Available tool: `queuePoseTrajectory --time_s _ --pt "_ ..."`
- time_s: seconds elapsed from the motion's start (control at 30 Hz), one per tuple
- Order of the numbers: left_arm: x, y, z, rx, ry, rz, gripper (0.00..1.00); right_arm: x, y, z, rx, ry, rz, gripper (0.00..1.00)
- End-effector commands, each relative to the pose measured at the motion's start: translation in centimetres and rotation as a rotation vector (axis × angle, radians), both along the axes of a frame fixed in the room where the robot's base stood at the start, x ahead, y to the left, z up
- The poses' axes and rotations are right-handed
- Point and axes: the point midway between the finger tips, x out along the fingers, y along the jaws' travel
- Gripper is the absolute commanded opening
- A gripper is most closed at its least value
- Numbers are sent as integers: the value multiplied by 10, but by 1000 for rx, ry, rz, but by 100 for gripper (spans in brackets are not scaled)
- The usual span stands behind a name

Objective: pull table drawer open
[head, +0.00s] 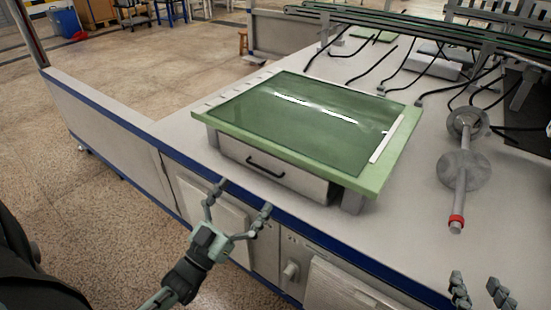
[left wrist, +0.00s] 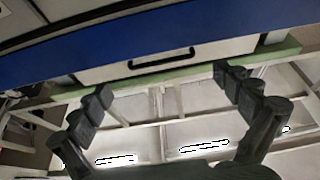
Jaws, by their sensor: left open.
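The table drawer (head: 300,181) is a grey front under a green-topped box on the bench, and it looks closed. Its black bar handle (head: 265,167) is left of the front's middle. In the left wrist view the handle (left wrist: 162,58) lies ahead, beyond the blue bench edge, between the directions of my fingers. My left gripper (head: 242,198) is open and empty, in front of the bench edge and short of the handle, touching nothing that I can see. My right gripper (head: 478,287) shows only its fingertips at the bottom right; they are apart with nothing between them.
The green top (head: 310,120) overhangs the drawer. The bench's blue edge (head: 335,240) runs between my left gripper and the drawer. A metal rod with discs and a red collar (head: 457,221) lies to the right. Black cables and a rail are behind.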

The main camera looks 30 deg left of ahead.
Motion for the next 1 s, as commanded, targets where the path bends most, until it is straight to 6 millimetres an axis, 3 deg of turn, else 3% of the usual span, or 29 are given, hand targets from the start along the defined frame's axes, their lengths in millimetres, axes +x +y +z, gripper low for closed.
queuePoseTrajectory --time_s 0.43,0.83,1.0 --pt "60 -5 25 1 -4 -1 100 -1 -2 -3 -6 16 -4 40" --pt "70 -6 29 0 0 -1 100 -1 -3 -3 -7 17 -5 40" --pt "70 -6 29 0 -1 -1 81 -1 -3 -3 -7 17 -5 40"
